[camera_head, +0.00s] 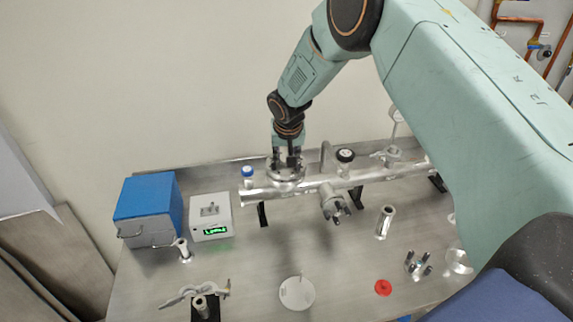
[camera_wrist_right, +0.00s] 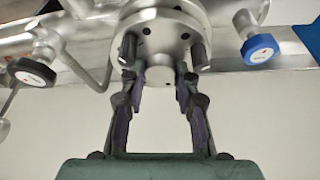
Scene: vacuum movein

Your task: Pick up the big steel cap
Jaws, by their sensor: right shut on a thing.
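The big steel cap (camera_head: 286,180) is a round metal disc with holes and a central knob, at the pipe below my right gripper (camera_head: 286,163). In the right wrist view the cap (camera_wrist_right: 162,22) fills the top middle, and my right gripper (camera_wrist_right: 160,78) has its two fingers on either side of the knob, shut on it. Dark pegs stand on the disc close to the fingertips. Whether the cap touches the pipe behind it is hidden. My left gripper is not in view.
The horizontal steel pipe (camera_head: 380,173) carries a black-knobbed valve (camera_head: 345,156) and a blue-knobbed valve (camera_head: 248,171). A blue box (camera_head: 147,208) and a white display box (camera_head: 211,215) stand left. A white disc (camera_head: 297,293), red disc (camera_head: 383,287) and metal cylinder (camera_head: 384,222) are in front.

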